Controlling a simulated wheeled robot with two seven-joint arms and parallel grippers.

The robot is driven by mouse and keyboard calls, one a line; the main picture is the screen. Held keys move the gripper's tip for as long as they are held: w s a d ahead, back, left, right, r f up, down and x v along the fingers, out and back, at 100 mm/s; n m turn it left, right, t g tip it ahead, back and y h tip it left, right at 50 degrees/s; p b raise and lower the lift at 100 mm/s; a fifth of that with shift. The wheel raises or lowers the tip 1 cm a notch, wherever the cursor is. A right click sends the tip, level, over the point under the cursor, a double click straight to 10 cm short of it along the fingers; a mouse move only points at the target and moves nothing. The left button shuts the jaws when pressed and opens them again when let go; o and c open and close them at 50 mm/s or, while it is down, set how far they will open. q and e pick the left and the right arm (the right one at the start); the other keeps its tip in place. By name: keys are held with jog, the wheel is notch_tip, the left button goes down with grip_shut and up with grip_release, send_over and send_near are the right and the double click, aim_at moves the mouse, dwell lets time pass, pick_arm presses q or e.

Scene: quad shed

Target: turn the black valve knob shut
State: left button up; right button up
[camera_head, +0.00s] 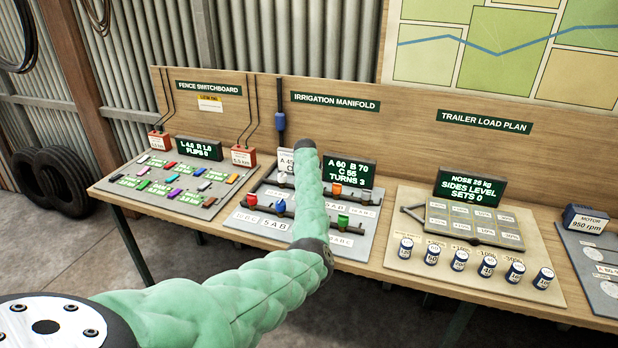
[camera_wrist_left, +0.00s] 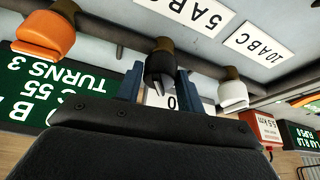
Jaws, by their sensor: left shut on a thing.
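The black valve knob (camera_wrist_left: 159,64) hangs from a pipe fitting in the left wrist view, with the orange knob (camera_wrist_left: 45,35) to its left and the white knob (camera_wrist_left: 232,94) to its right. My left gripper (camera_wrist_left: 158,84) has one blue finger on each side of the black knob and is shut on it. In the head view my green left arm covers the middle of the irrigation manifold board (camera_head: 253,222), so the black knob and the left gripper are hidden there. My right gripper is not in view.
The manifold display (camera_head: 349,174) reads A 60, B 70, C 55, TURNS 3. Orange (camera_head: 336,189), green (camera_head: 343,221) and blue (camera_head: 280,206) knobs stand close around the arm. The fence switchboard (camera_head: 174,185) is to the left, the trailer load board (camera_head: 480,240) to the right.

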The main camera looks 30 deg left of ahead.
pick_arm(q)
jog(key=shift+a+r+m+h+p, duration=0.2)
jog(key=shift+m+h+p, duration=0.1)
jog(key=shift+m, duration=0.6)
jog(key=shift+f+m+h, duration=0.15)
jog(key=shift+m+h, duration=0.25)
jog(key=shift+m, duration=0.4)
jog(key=shift+m+t+h, duration=0.3)
jog(key=shift+m+h, duration=0.2)
jog(key=shift+m, duration=0.9)
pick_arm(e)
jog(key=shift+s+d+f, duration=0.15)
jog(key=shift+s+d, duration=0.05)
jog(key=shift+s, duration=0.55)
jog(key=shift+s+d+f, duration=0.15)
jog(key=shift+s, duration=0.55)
pick_arm(q)
jog(key=o, duration=1)
